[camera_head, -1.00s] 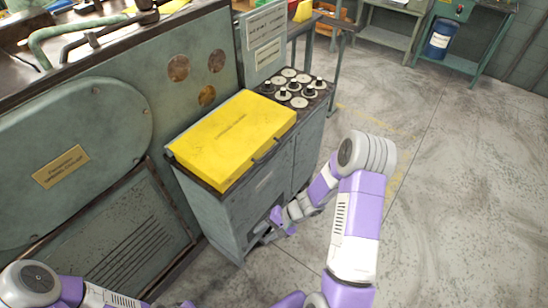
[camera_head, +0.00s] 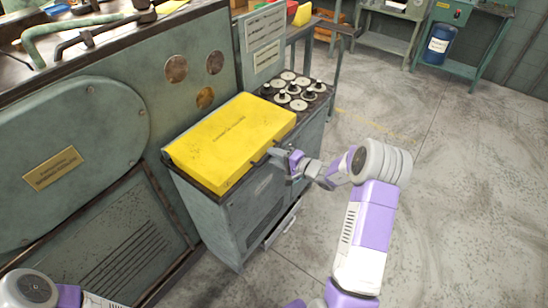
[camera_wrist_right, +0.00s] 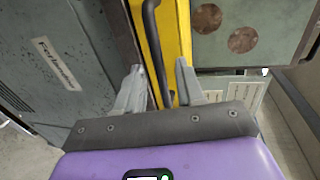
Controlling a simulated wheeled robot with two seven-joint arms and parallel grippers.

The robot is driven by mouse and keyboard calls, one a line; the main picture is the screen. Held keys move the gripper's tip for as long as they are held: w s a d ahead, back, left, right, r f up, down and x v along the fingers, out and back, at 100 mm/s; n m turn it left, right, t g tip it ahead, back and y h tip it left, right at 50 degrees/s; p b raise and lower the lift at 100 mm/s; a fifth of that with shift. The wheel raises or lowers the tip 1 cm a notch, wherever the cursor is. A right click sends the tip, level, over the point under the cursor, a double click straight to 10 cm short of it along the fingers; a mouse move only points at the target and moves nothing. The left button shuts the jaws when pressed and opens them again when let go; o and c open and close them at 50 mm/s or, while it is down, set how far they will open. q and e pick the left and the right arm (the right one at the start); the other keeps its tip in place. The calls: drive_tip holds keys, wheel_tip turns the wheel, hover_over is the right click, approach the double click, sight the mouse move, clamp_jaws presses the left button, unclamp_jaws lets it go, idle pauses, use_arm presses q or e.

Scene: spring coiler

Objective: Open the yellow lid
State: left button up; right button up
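The yellow lid (camera_head: 230,140) lies flat and closed on top of the grey-green cabinet (camera_head: 215,215) in the head view. A dark bar handle (camera_head: 260,158) sits along its near right edge. My right gripper (camera_head: 280,157) is at this handle, on the cabinet's right side. In the right wrist view the fingers (camera_wrist_right: 158,78) are apart. The dark handle (camera_wrist_right: 152,35) runs between them, with the yellow lid (camera_wrist_right: 176,35) just behind. I cannot tell whether either finger touches the handle. My left arm shows at the bottom left of the head view; its gripper is out of view.
Several round metal parts (camera_head: 293,89) stand on the cabinet top beyond the lid. A large green machine (camera_head: 75,130) stands to the left. A sign panel (camera_head: 264,38) rises behind the lid. The floor (camera_head: 455,190) at right is clear. A blue drum (camera_head: 437,45) is far back.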

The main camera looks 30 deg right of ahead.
drive_tip(key=shift+w+a+f, duration=0.1)
drive_tip(key=shift+w+a, duration=0.1)
drive_tip(key=shift+w, duration=0.2)
clamp_jaws()
